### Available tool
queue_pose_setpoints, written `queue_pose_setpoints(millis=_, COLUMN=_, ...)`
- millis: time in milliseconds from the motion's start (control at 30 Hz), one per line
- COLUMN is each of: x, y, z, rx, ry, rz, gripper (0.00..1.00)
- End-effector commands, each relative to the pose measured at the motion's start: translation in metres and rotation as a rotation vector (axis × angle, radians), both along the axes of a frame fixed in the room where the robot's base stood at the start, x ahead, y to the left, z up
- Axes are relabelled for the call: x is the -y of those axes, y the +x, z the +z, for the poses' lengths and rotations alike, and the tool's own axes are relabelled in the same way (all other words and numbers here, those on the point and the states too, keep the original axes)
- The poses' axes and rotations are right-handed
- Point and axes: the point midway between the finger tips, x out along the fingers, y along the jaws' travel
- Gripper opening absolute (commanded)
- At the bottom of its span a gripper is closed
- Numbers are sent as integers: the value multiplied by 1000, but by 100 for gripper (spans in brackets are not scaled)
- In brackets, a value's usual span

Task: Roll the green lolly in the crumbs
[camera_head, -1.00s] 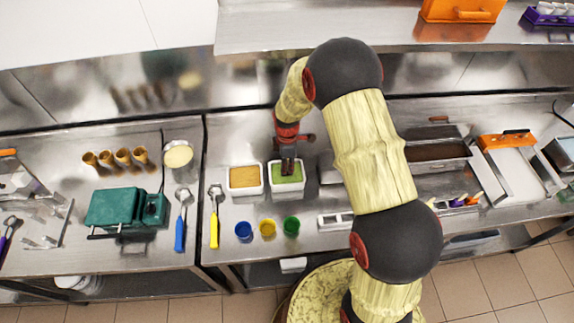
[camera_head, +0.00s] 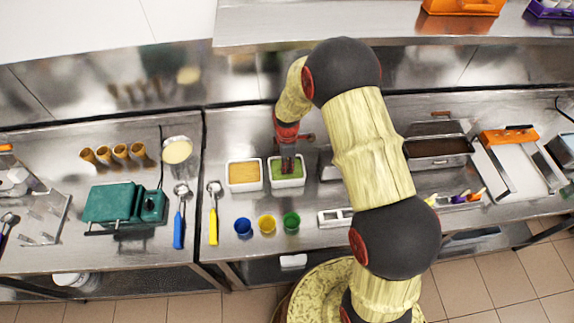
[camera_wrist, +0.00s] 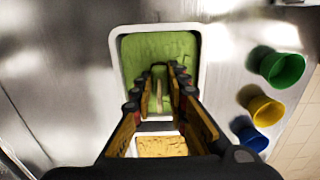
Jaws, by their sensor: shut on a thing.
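My gripper (camera_head: 288,165) reaches down into a white tub with green contents (camera_head: 287,183). In the wrist view my gripper (camera_wrist: 160,80) has its two fingers on either side of a pale stick (camera_wrist: 158,95) and is shut on it. The green filling (camera_wrist: 150,52) lies beyond and around the fingertips. The green lolly's body cannot be told apart from the green in the tub. A second white tub with tan crumbs (camera_head: 244,174) stands directly to the left; its crumbs (camera_wrist: 162,146) show between the fingers in the wrist view.
Blue (camera_head: 243,227), yellow (camera_head: 267,224) and green (camera_head: 291,221) cups stand in front of the tubs. A yellow-handled scoop (camera_head: 213,215) lies to the left. A metal tray with slots (camera_head: 335,217) lies to the right. The back wall is close behind.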

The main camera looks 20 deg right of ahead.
Motion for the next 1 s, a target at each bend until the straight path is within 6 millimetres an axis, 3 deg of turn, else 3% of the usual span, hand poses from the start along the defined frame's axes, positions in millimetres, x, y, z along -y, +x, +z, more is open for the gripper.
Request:
queue_pose_setpoints(millis=467, x=0, y=0, z=0, rx=0, ry=0, rz=0, gripper=0)
queue_pose_setpoints(millis=1000, x=14, y=-3, z=0, rx=0, ry=0, rz=0, gripper=0)
